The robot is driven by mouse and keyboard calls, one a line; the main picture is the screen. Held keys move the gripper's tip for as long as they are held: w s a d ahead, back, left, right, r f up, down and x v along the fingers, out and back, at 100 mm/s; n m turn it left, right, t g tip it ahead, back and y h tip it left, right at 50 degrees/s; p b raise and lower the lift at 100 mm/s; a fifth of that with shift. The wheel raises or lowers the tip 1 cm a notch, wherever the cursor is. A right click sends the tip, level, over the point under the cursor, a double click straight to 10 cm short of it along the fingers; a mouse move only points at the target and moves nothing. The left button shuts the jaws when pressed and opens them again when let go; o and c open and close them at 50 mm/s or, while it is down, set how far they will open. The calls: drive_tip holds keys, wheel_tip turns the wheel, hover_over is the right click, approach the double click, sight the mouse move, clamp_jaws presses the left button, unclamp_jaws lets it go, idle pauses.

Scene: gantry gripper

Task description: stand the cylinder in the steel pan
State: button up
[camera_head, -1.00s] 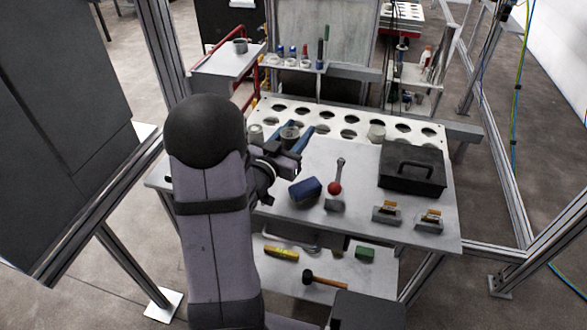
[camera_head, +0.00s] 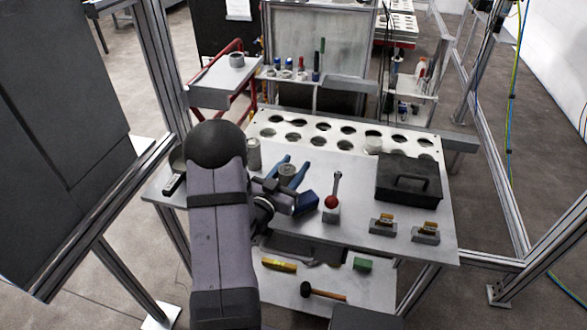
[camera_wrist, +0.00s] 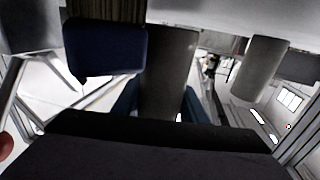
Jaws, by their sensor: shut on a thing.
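My gripper (camera_head: 286,170) has blue fingers and is shut on a grey cylinder (camera_head: 287,174), held upright over the left part of the table. In the wrist view the cylinder (camera_wrist: 172,70) shows between the blue fingers. A second grey cylinder (camera_head: 253,155) stands to the left of the gripper near the hole plate; a grey cylinder also shows at right in the wrist view (camera_wrist: 260,70). The pan (camera_head: 177,159) is at the table's far left, mostly hidden behind my arm, with a dark handle (camera_head: 173,184) toward the front.
A blue block (camera_head: 307,202) lies close to the gripper at front right. A lever with a red ball (camera_head: 331,202), a black case (camera_head: 408,180) and two clamps stand farther right. The white hole plate (camera_head: 345,143) spans the back. Tools lie on the shelf below.

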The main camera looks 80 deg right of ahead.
sight(283, 184)
drive_tip(key=shift+f, duration=0.4)
drive_tip(key=shift+f, duration=0.1)
drive_tip(key=shift+f, duration=0.1)
drive_tip(key=o, duration=1.4)
drive_tip(key=b+v, duration=0.3)
drive_tip(key=v, duration=0.3)
drive_tip(key=shift+o, duration=0.5)
drive_tip(key=shift+a+r, duration=0.2)
drive_tip(key=shift+a, duration=0.5)
